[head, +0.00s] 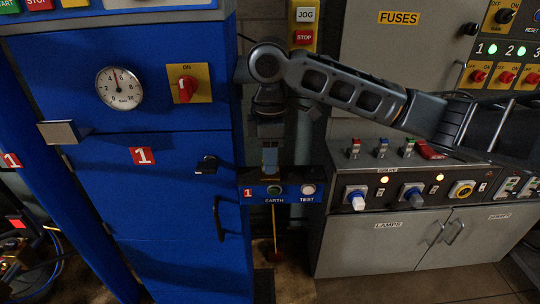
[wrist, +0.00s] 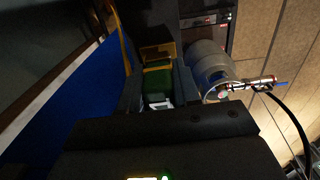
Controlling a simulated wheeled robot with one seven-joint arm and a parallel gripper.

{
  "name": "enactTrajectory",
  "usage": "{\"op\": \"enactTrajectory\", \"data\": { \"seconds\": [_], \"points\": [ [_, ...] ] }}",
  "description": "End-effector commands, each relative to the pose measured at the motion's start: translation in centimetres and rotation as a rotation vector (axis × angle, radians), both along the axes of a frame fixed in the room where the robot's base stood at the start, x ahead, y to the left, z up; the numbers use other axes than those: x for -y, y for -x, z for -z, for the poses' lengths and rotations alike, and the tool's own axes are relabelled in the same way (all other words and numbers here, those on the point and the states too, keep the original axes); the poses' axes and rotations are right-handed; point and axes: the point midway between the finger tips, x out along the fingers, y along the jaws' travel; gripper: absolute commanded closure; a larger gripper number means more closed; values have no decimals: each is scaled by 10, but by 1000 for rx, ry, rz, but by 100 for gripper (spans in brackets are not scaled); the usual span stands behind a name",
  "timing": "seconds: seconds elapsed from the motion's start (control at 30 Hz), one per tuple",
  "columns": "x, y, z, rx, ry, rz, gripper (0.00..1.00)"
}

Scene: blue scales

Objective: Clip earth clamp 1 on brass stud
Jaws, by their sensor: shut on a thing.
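My gripper (head: 270,158) points down just above the small blue panel (head: 259,202) marked 1, EARTH and TEST. In the wrist view its dark fingers (wrist: 158,90) are shut on a green piece with a pale part near me, which appears to be earth clamp 1 (wrist: 157,80). A yellow piece (wrist: 157,53) shows just beyond the green; I cannot tell whether it belongs to the clamp. In the head view the clamp is not clearly seen. I cannot make out the brass stud in either view.
The grey console (head: 400,240) is to the right. A yellow strand (wrist: 122,40) runs beside the fingers; a grey cylinder (wrist: 207,65) is close on the right.

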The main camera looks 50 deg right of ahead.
Motion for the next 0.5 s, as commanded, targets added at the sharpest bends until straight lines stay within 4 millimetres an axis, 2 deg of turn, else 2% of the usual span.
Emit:
{"op": "enactTrajectory", "data": {
  "seconds": [0.5],
  "points": [
    [0, 0, 6, 0, 0, 0, 100]
  ]
}}
